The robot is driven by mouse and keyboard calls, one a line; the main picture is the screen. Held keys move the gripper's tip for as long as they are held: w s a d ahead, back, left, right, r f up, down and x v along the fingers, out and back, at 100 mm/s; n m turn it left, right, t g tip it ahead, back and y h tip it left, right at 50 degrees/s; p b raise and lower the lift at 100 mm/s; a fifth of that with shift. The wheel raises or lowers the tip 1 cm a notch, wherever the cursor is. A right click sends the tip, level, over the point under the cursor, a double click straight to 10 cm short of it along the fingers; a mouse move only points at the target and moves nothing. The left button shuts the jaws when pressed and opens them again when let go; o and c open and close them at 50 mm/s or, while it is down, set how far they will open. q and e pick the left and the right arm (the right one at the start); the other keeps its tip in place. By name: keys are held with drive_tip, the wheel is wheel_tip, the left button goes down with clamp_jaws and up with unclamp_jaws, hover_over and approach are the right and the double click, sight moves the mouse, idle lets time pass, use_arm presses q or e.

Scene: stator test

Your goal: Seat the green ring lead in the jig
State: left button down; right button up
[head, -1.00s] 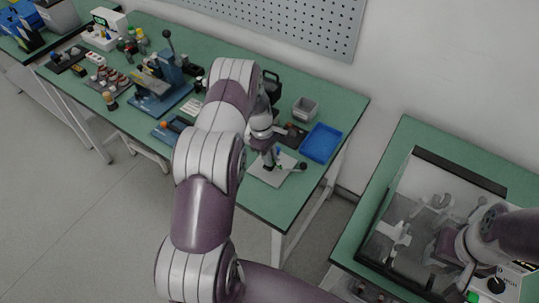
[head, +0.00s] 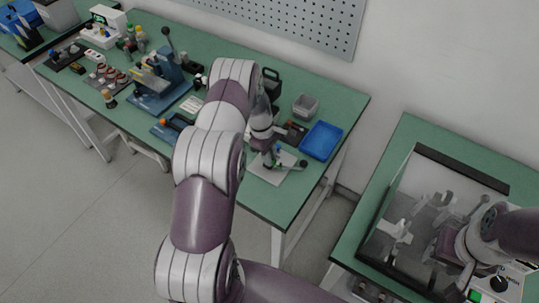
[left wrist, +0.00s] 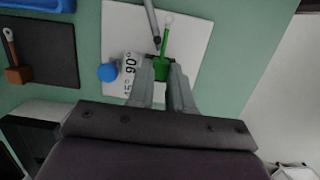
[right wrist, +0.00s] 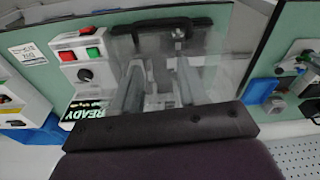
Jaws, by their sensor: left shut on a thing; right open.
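In the left wrist view my left gripper (left wrist: 163,72) is shut on the green ring lead (left wrist: 163,66), gripping its green block. Its thin green stem runs up to a pale ring end. The lead is over a white plate (left wrist: 122,22) marked 90°, which I take for the jig; I cannot tell whether they touch. A blue ball (left wrist: 107,72) and a grey rod with a dark tip (left wrist: 152,22) are beside the lead. In the head view the left gripper (head: 269,161) is low over the plate (head: 262,177). My right gripper (right wrist: 160,88) is open at a clear enclosure.
A blue tray (head: 321,141), a grey bin (head: 305,107) and a dark mat (left wrist: 50,50) with a brown-block ring lead (left wrist: 18,74) are near the plate. The clear enclosure (head: 400,215) stands on the right table, beside a control box (right wrist: 85,60) with buttons and a READY display.

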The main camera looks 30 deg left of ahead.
use_arm(q)
drive_tip(key=c, duration=0.9)
unclamp_jaws()
drive_tip(key=shift+c, duration=0.2)
drive_tip(key=shift+r, duration=0.15)
wheel_tip(320, 180, up, 12)
drive_tip(key=a+b, duration=0.2)
drive_tip(key=shift+a+r+b, duration=0.15)
drive_tip(key=shift+a+b, duration=0.15)
drive_tip(key=shift+b, duration=0.05)
drive_tip(key=shift+w, duration=0.1)
